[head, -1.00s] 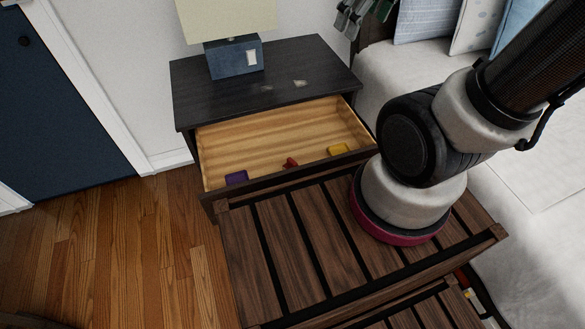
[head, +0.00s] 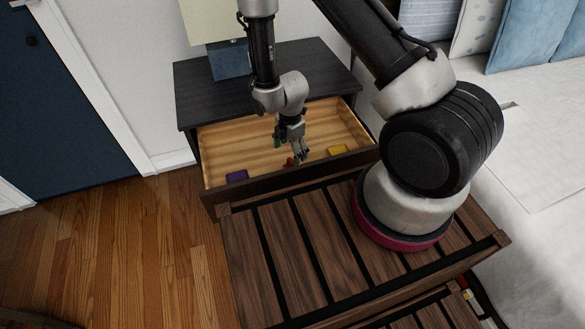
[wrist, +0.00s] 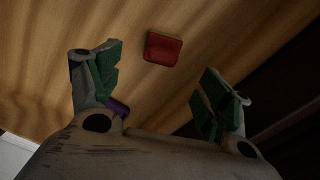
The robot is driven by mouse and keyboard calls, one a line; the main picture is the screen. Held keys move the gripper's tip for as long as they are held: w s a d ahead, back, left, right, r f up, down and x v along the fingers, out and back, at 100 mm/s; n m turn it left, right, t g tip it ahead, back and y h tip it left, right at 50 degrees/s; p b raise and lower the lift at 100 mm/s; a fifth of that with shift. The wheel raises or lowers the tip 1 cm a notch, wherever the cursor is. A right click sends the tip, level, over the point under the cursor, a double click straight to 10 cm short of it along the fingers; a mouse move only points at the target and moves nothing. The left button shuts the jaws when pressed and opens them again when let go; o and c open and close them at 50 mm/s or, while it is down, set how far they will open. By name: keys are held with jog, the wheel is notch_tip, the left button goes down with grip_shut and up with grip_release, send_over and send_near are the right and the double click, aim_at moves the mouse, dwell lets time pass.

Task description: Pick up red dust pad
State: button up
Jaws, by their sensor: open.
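The red dust pad (wrist: 163,48) lies flat on the wooden floor of the open drawer (head: 235,140). In the wrist view it sits just beyond the gap between the fingertips, apart from both. In the head view only a bit of the red pad (head: 289,161) shows, partly hidden by my fingers and near the drawer's front. My gripper (head: 290,146) points down into the drawer. Its green-padded fingers (wrist: 158,80) are spread open in the wrist view with nothing between them.
A purple item (head: 237,177) lies in the drawer's front left, and a yellow item (head: 339,150) to the right. A lamp (head: 231,62) stands on the dark nightstand (head: 310,62). A slatted wooden surface (head: 290,245) lies in front of the drawer, and a bed (head: 540,150) is at right.

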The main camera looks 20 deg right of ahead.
aim_at(292, 160)
jog(key=f, duration=0.8)
jog(key=shift+d+f, duration=0.25)
jog(key=shift+c, duration=0.4)
jog(key=c, duration=1.1)
jog(key=shift+r, duration=0.15)
notch_tip(292, 160, up, 10)
jog(key=shift+f, duration=0.1)
